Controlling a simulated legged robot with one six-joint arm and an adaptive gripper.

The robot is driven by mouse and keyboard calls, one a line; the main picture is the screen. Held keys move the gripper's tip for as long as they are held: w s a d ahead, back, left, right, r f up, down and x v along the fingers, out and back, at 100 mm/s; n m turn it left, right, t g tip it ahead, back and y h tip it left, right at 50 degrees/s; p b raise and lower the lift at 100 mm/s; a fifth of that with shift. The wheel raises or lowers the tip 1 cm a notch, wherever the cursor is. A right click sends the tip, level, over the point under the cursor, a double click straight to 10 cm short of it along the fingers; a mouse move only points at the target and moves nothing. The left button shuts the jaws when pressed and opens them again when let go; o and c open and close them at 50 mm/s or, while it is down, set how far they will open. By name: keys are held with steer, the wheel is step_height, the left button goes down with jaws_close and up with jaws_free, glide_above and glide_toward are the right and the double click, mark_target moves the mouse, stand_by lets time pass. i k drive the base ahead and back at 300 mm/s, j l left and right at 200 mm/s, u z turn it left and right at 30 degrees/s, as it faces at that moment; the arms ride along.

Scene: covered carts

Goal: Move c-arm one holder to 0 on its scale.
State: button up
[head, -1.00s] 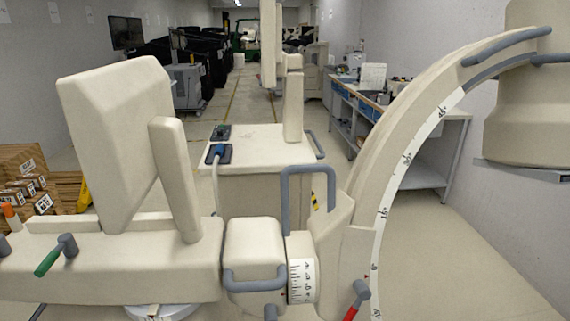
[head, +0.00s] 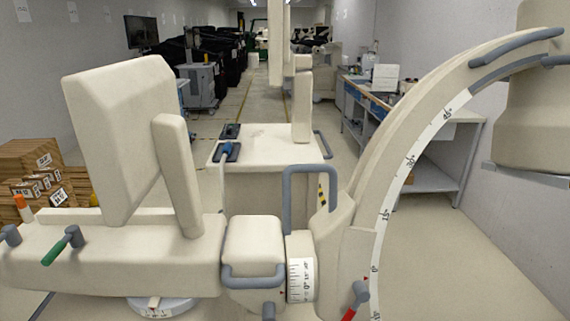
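The c-arm (head: 425,125) is a large beige arc curving from bottom centre to the upper right. A white scale strip (head: 402,176) runs along it, with 45, 30, 15 and 0 readable from top to bottom. The beige holder (head: 333,235) clasps its lower end and has a grey loop handle (head: 309,172). A small red pointer on the holder is close to the 0 mark. A red-tipped lever (head: 354,301) hangs there. A drum with a second scale (head: 301,280) sits left of the holder, its digits small. My gripper is not in view.
A beige horizontal beam (head: 110,255) with a green lever (head: 53,252) and upright panels (head: 125,130) fills the left. A beige cart (head: 265,165) stands behind. Boxes (head: 35,170) are at the far left, a workbench (head: 430,150) at the right. Floor is open at the lower right.

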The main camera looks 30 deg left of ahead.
mark_target(323, 261)
steer(key=i+u, duration=0.15)
steer(key=u, duration=0.2)
steer(key=i+u, duration=0.1)
steer(key=u, duration=0.25)
steer(key=i+l+u, duration=0.1)
steer(key=i+u, duration=0.25)
steer(key=u, duration=0.15)
steer(key=i+l+u, duration=0.25)
steer(key=u, duration=0.25)
steer(key=i, duration=0.1)
